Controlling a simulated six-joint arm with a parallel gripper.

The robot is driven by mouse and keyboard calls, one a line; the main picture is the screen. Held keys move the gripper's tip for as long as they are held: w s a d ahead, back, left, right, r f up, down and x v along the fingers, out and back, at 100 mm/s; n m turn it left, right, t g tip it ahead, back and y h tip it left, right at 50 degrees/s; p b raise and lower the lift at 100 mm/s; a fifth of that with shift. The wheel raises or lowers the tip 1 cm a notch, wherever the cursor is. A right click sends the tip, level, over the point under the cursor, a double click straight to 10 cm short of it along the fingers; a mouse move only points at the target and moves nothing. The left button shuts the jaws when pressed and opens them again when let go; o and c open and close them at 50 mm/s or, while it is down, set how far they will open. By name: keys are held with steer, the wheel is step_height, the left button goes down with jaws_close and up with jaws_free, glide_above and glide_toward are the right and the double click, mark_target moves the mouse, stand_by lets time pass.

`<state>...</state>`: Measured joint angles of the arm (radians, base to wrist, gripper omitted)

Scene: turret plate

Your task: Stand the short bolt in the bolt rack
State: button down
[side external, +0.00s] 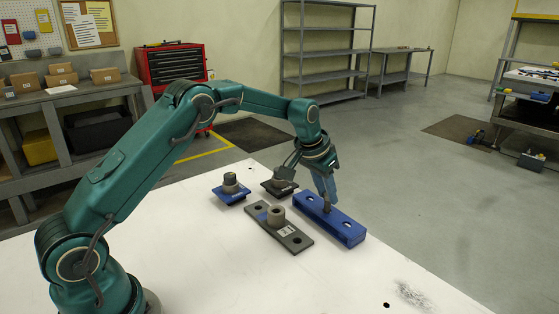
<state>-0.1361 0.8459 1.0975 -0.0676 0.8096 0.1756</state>
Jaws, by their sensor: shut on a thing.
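The blue bolt rack (345,229) lies on the white table, below my gripper. It is a long block with a dark hole showing toward its near right end. My gripper (328,197) points down at the rack's middle and is shut on a small dark bolt (326,207). The bolt is upright at the rack's top face. I cannot tell whether its lower end is inside a hole or just above it. The fingers partly hide the bolt.
A grey plate (294,238) with a round collar (276,214) lies left of the rack. A blue square base (231,197) and a dark square base (272,187) stand behind it, each bearing a grey part. The front table area is clear, apart from a small hole and a scuff.

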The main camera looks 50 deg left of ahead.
steer(key=shift+f, duration=0.65)
stand_by(0.8)
steer(key=shift+c, duration=1.3)
jaws_free()
steer(key=shift+r, duration=0.1)
steer(key=shift+r, duration=3.4)
